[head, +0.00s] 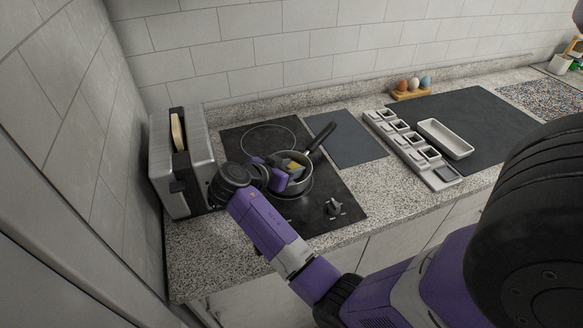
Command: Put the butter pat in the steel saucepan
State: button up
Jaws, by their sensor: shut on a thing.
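The steel saucepan (309,176) stands on the black cooktop, on its front part, with its dark handle pointing up and to the right. My gripper (291,168) reaches over the pan's left side, with its fingers at or inside the rim. The butter pat (294,165) shows as a small yellow patch between the dark fingers, and my gripper is shut on it. The fingers and purple wrist hide part of the pan's inside and left rim. I cannot tell whether the butter touches the pan's floor.
A steel toaster (185,185) with a slice of bread (178,132) stands close left of my wrist. A cooktop knob (333,207) is in front of the pan. A grey mat (346,139), a compartment tray (398,139), a white dish (446,138) and an egg holder (411,94) are to the right.

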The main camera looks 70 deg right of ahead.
jog(key=shift+s+a+f+b, duration=0.15)
jog(key=shift+f+b, duration=0.2)
jog(key=shift+f, duration=0.4)
jog(key=o, duration=1)
jog(key=shift+f, duration=0.1)
jog(key=shift+o, duration=0.2)
jog(key=shift+r+p, duration=0.35)
jog(key=v, duration=0.4)
jog(key=b+v, duration=0.1)
jog(key=v, duration=0.3)
jog(key=r+b+v, duration=0.1)
jog(key=v, duration=0.3)
jog(key=shift+r, duration=0.15)
